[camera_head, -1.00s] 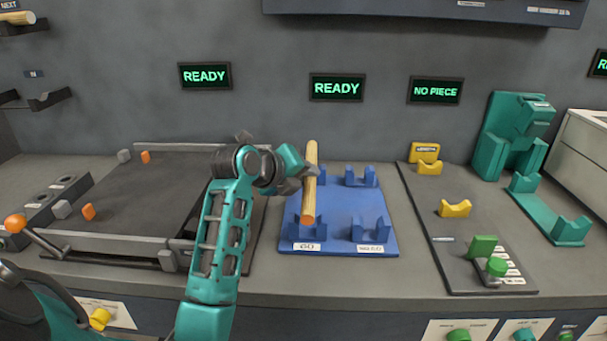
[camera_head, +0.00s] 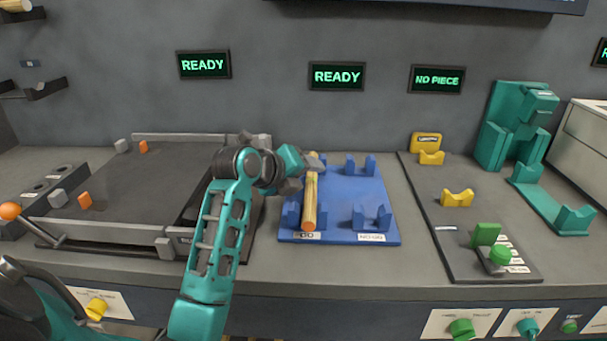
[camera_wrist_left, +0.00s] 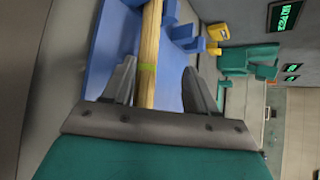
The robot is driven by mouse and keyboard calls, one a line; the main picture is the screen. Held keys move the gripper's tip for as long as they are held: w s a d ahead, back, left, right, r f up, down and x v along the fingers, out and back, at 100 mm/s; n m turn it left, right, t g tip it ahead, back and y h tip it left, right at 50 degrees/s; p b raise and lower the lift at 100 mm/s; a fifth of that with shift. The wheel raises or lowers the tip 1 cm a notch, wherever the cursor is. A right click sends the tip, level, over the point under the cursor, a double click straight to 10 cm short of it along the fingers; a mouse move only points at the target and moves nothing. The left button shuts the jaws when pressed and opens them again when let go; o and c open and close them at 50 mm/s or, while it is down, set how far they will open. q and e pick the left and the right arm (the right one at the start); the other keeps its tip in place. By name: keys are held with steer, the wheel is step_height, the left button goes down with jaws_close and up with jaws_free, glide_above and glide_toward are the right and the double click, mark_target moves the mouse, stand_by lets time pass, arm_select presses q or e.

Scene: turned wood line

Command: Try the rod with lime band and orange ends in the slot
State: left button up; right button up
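The wooden rod (camera_head: 310,207), with an orange front end, lies lengthwise over the left pair of cradles on the blue plate (camera_head: 343,207), behind the label that seems to read GO. My left gripper (camera_head: 306,173) is at the rod's rear half. In the left wrist view its fingers (camera_wrist_left: 160,80) stand apart on either side of the rod, with a clear gap on the right. My right gripper is not in view.
The right cradle pair (camera_head: 372,217) is empty. A dark board with yellow cradles (camera_head: 457,198) and a green block (camera_head: 485,234) lies to the right. A dark tray (camera_head: 140,190) is left. Two screens read READY (camera_head: 337,76); another reads NO PIECE (camera_head: 437,79).

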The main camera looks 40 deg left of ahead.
arm_select(q)
steer(key=p+v, duration=0.1)
steer(key=v, duration=1.2)
steer(key=shift+f, duration=0.1)
